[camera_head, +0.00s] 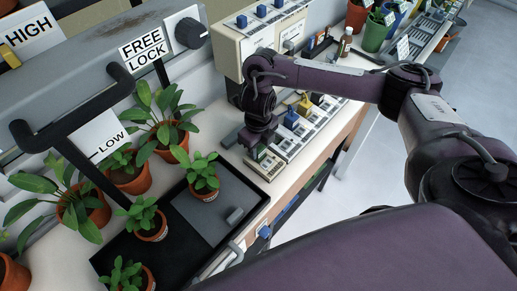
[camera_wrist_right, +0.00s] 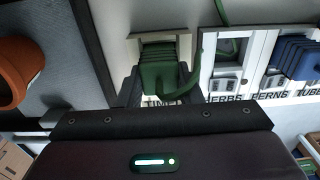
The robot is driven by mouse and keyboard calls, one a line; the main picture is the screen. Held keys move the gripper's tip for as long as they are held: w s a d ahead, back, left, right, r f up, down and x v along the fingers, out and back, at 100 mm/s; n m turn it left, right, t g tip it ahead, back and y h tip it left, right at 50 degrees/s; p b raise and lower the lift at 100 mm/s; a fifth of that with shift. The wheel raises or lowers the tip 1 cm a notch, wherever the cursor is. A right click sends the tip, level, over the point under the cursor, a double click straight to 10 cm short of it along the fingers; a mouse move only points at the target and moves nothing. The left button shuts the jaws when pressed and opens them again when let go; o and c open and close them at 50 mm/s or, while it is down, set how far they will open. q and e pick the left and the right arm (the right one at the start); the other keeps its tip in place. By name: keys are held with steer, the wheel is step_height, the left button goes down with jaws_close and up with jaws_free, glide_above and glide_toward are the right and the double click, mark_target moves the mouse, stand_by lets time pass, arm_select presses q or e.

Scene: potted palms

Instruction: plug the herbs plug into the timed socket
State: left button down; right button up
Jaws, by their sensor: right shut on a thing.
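The green herbs plug (camera_wrist_right: 165,52) is between the fingers of my right gripper (camera_wrist_right: 160,78), which is shut on it. In the head view, my right gripper (camera_head: 256,146) reaches down at the near end of the socket strip. The plug is at the timed socket (camera_wrist_right: 130,47), whose label is partly covered by the gripper. I cannot tell whether the plug is fully seated. The herbs socket (camera_wrist_right: 226,82) beside it looks empty, with a green cord (camera_wrist_right: 222,12) running above it. My left gripper is not in view.
A blue plug (camera_wrist_right: 296,56) stands in the ferns and tubers area. A black tray (camera_head: 255,203) with potted plants lies close to the gripper. A cream box with blue switches (camera_head: 243,45) rises behind it. A black handle bar (camera_head: 75,115) stands at left.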

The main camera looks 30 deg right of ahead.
steer(key=shift+f, duration=0.45)
steer(key=o, duration=1)
steer(key=shift+c, duration=0.2)
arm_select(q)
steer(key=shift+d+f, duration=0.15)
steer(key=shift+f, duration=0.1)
arm_select(e)
steer(key=shift+r, duration=0.1)
steer(key=shift+r, duration=0.3)
step_height(320, 180, up, 10)
steer(key=p, duration=0.3)
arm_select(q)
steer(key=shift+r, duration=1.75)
arm_select(e)
steer(key=shift+r, duration=0.85)
